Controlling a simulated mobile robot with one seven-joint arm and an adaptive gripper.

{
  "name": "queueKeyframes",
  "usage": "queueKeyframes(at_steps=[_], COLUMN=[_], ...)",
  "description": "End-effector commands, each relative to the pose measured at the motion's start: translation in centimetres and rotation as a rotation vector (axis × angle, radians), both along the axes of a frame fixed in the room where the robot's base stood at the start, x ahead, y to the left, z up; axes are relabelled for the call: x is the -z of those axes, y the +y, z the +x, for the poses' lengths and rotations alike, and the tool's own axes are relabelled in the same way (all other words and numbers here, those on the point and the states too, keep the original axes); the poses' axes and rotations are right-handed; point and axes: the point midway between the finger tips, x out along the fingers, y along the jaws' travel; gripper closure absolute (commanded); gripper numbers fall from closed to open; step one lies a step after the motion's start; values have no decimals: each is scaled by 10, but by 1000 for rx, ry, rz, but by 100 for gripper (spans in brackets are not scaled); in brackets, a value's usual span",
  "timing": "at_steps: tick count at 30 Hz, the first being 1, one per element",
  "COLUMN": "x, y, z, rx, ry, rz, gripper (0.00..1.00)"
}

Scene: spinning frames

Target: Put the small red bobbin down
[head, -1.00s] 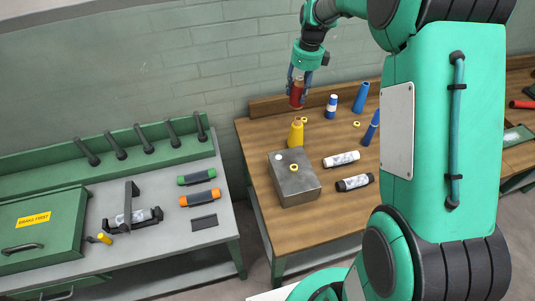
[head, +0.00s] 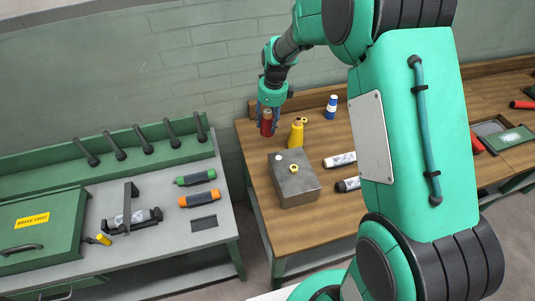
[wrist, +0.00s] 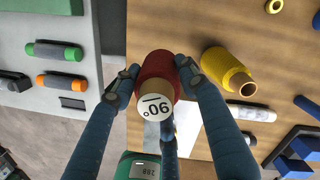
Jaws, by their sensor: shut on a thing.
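The small red bobbin (head: 266,124) is held upright between the fingers of my gripper (head: 270,113), over the back left part of the wooden table (head: 262,197). In the wrist view the red bobbin (wrist: 156,66) has a pale round end marked "90", and my gripper's fingertips (wrist: 157,78) press on both its sides. Any gap between its lower end and the table is hard to judge. A yellow bobbin (head: 296,134) stands just to the right, apart from it; it also shows in the wrist view (wrist: 228,72).
A grey metal box (head: 300,187) with a small yellow ring on top sits in front. A blue and white bobbin (head: 331,107) stands behind to the right. Black-and-white rolls (head: 340,160) lie right of the box. A gap separates the table from the grey bench (head: 160,244) at left.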

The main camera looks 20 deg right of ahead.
Motion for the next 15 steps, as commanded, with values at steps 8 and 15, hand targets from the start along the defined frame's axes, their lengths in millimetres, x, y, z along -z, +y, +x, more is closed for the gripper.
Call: queueKeyframes(at_steps=[8, 15], x=[19, 19], y=[0, 0], z=[1, 1], rx=[0, 0], ry=[-2, -2], rz=[-1, -1], gripper=[88, 88])
